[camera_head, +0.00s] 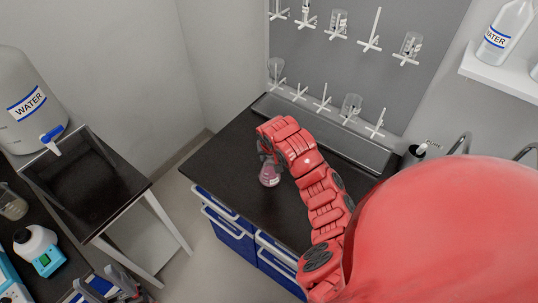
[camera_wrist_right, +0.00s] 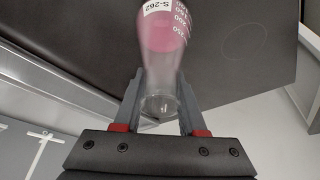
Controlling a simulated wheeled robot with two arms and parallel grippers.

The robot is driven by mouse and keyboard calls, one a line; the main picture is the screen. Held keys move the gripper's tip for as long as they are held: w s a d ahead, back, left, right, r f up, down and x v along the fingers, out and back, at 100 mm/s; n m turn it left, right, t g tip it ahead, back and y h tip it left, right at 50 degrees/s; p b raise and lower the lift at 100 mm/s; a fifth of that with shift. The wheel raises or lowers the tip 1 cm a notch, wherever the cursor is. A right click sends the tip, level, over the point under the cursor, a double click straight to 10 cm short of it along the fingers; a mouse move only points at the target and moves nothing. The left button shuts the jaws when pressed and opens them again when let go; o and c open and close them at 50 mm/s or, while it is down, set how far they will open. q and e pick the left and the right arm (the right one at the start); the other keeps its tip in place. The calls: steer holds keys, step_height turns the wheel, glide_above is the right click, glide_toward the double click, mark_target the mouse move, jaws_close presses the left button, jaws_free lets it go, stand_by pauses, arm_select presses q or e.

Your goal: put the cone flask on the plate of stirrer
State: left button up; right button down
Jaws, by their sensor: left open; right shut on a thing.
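The cone flask (camera_head: 269,175) holds pink liquid and is at the dark counter, below my right gripper (camera_head: 266,147). In the right wrist view the flask (camera_wrist_right: 164,35) has a white "S-262" label. The right gripper (camera_wrist_right: 160,95) is shut on its clear neck. I cannot tell whether the flask's base touches the counter. A white device with a round top and teal display panel (camera_head: 46,262), which looks like the stirrer, stands on the left bench. My left gripper (camera_head: 117,285) is open and empty at the bottom left, right of that device.
A beaker (camera_head: 10,203) is on the left bench. A glassware rack (camera_head: 340,75) hangs behind the counter. A floor gap separates the counter and left bench.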

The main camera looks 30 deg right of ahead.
steer(key=shift+f, duration=0.1)
steer(key=c, duration=0.8)
jaws_free()
steer(key=shift+c, duration=0.2)
steer(key=o, duration=0.4)
steer(key=shift+c, duration=0.2)
steer(key=shift+r, duration=0.2)
